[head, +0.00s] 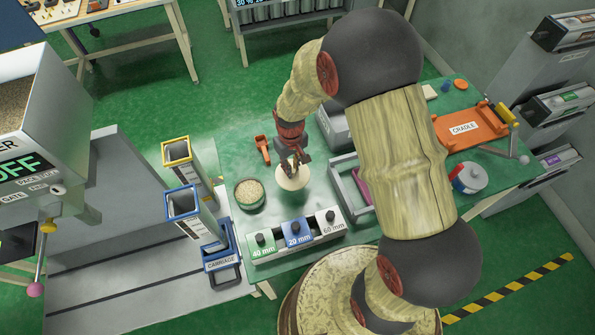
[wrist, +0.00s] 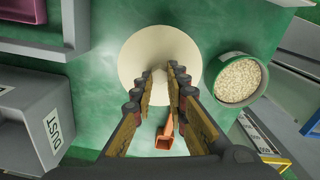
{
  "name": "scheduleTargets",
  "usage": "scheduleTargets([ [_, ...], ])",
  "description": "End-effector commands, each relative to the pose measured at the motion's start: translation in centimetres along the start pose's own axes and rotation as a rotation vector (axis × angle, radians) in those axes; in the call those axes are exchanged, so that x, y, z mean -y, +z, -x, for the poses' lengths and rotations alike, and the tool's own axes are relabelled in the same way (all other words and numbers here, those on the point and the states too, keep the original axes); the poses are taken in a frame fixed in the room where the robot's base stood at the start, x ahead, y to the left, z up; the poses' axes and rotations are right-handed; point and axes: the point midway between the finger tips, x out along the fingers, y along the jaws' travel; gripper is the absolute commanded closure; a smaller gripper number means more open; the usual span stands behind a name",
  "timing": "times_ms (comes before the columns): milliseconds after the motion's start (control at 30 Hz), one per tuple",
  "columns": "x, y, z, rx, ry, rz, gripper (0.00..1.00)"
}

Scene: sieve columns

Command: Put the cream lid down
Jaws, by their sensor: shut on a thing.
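The cream lid (head: 293,179) is a round pale disc over the green table, left of its middle. My gripper (head: 293,160) points down at the lid and is shut on it. In the wrist view the lid (wrist: 135,50) lies beyond my fingertips (wrist: 162,75), which close in on a small raised part at its near side. I cannot tell from these frames how much gap is between the lid and the tabletop.
A green-rimmed tub of grains (head: 249,194) stands left of the lid. An orange scoop (head: 262,149) lies behind it. A block row marked 40, 20 and 60 mm (head: 297,238) is in front. The DUST bin (wrist: 35,125) and a grey tray (head: 346,190) are near. Bare green table surrounds the lid.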

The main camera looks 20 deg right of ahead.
Motion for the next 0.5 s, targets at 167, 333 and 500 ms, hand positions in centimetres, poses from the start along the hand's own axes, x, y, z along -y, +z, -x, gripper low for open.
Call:
scheduleTargets([
  [167, -2.0, -1.0, -3.2, 0.005, -0.001, -0.001, 0.98],
  [333, -2.9, -1.6, -4.3, 0.002, -0.001, 0.001, 0.98],
  [500, -3.5, -1.9, -5.3, 0.004, -0.001, 0.0, 0.98],
])
